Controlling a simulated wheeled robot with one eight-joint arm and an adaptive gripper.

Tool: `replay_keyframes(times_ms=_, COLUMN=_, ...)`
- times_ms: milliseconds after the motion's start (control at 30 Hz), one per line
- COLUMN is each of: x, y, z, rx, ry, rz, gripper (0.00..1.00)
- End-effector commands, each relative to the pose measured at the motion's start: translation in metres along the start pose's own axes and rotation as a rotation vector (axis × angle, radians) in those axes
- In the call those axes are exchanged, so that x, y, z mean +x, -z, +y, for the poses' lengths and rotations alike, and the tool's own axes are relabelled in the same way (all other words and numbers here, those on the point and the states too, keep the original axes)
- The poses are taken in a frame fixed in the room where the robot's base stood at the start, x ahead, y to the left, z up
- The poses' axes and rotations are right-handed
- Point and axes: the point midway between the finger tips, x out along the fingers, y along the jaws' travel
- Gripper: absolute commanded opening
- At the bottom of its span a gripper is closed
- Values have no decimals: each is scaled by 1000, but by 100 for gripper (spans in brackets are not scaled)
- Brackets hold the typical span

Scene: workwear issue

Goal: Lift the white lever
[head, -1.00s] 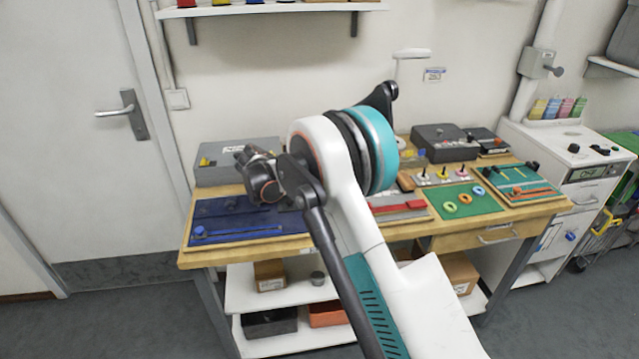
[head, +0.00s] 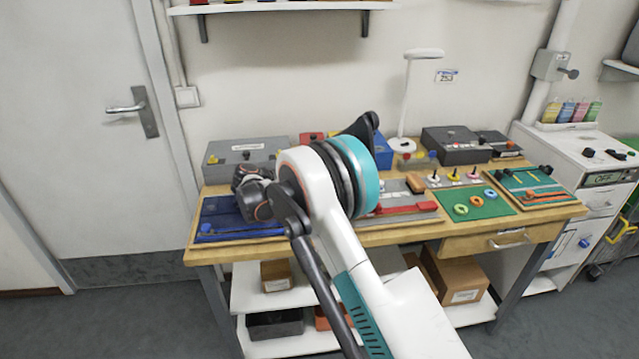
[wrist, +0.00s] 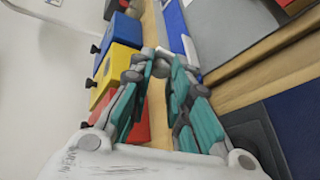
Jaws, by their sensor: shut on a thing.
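In the wrist view, my gripper (wrist: 164,60) has its fingertips close together around a small pale piece, taken to be the white lever (wrist: 162,54). The fingers cover most of it, so its tilt cannot be made out. It is beside a blue panel with a white strip (wrist: 190,48) and a yellow box (wrist: 116,64). In the head view, my own arm hides the gripper and the lever.
A blue box (wrist: 124,30) and a red box (wrist: 137,122) flank the yellow one, with dark knobs. In the head view, the bench (head: 400,236) carries a blue mat (head: 232,222), a green board (head: 474,206) and a white lamp (head: 407,95).

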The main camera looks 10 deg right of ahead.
Motion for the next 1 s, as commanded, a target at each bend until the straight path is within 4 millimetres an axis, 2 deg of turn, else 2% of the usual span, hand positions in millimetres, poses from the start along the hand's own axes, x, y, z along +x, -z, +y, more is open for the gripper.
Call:
replay_keyframes(times_ms=33, x=0, y=0, z=-1, rx=0, ry=1, rz=1, gripper=0)
replay_keyframes(times_ms=67, x=0, y=0, z=-1, rx=0, ry=1, rz=1, gripper=20)
replay_keyframes(times_ms=133, x=0, y=0, z=-1, rx=0, ry=1, rz=1, gripper=36)
replay_keyframes(times_ms=167, x=0, y=0, z=-1, rx=0, ry=1, rz=1, gripper=39)
replay_keyframes(times_ms=567, x=-5, y=0, z=0, rx=0, ry=1, rz=2, gripper=39)
replay_keyframes(times_ms=767, x=-35, y=0, z=0, rx=-2, ry=1, rz=3, gripper=39)
replay_keyframes(times_ms=1000, x=-83, y=1, z=-1, rx=-1, ry=1, rz=3, gripper=39)
